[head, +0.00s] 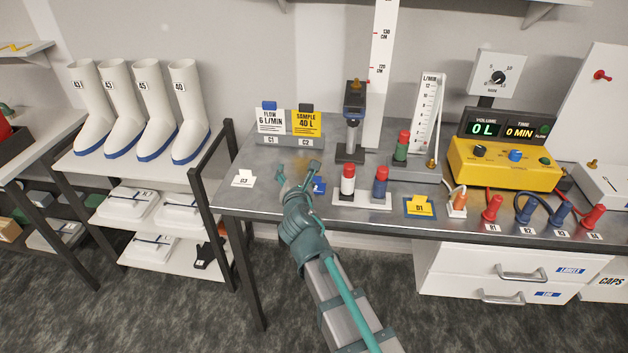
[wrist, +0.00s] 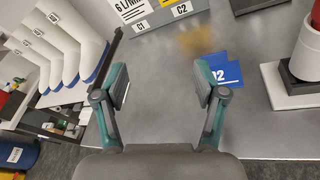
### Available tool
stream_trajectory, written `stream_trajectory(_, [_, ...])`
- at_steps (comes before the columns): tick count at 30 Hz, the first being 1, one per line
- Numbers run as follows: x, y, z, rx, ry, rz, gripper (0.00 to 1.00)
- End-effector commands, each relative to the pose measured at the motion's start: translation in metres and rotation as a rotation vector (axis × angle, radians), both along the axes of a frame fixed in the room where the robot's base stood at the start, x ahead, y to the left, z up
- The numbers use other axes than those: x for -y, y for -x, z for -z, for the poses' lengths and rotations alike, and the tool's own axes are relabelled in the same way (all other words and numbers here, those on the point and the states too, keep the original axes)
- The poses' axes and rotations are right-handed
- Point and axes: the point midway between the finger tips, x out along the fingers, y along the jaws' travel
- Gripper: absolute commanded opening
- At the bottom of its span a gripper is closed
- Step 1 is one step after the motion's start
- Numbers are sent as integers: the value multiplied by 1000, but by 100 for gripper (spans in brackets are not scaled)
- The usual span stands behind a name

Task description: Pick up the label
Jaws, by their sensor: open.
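Several label pieces are in view, and I cannot tell which one the task means. A blue label marked D2 (head: 319,187) sits on the bench just right of my gripper (head: 298,170); in the wrist view the blue label (wrist: 222,73) is partly behind the right finger. A white label marked D3 (head: 243,178) stands at the bench's left end. A yellow label on a blue base marked D1 (head: 419,207) stands further right. My gripper is open and empty over the bench, fingers apart, also in the wrist view (wrist: 165,82).
A grey holder (head: 290,141) with a white flow card and a yellow sample card stands behind my gripper. A brownish blurred patch (wrist: 197,40) lies before it. Bare bench (wrist: 160,75) lies between the fingers.

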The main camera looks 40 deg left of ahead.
Motion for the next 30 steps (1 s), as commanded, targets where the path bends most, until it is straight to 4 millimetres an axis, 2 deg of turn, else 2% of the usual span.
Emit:
stream_trajectory(6, [29, -14, 22, 87, 321, 89, 71])
stream_trajectory(12, [42, -21, 33, 113, 454, 115, 71])
stream_trajectory(24, [18, -60, 52, 115, 459, 116, 71])
stream_trajectory(30, [14, -68, 57, 115, 458, 115, 71])
